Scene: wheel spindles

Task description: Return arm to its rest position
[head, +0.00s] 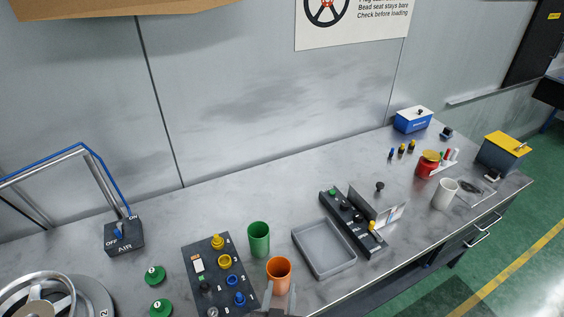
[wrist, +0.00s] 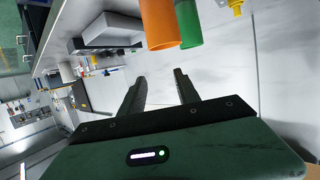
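My gripper (head: 280,294) shows at the bottom edge of the head view, in front of the orange cup (head: 279,270). In the wrist view my gripper (wrist: 159,76) has its two dark fingers apart with nothing between them. The orange cup (wrist: 160,22) and the green cup (wrist: 188,22) appear beyond the fingertips in that view, clear of them. The green cup (head: 259,238) stands upright on the bench behind the orange one. Most of my arm is out of view.
A dark board (head: 208,267) with yellow, black and blue parts lies left of the cups. A grey tray (head: 325,265) and a dark rack (head: 350,215) stand to the right. A wheel (head: 38,298) and the air switch box (head: 124,236) are at the left. The back of the bench is fairly clear.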

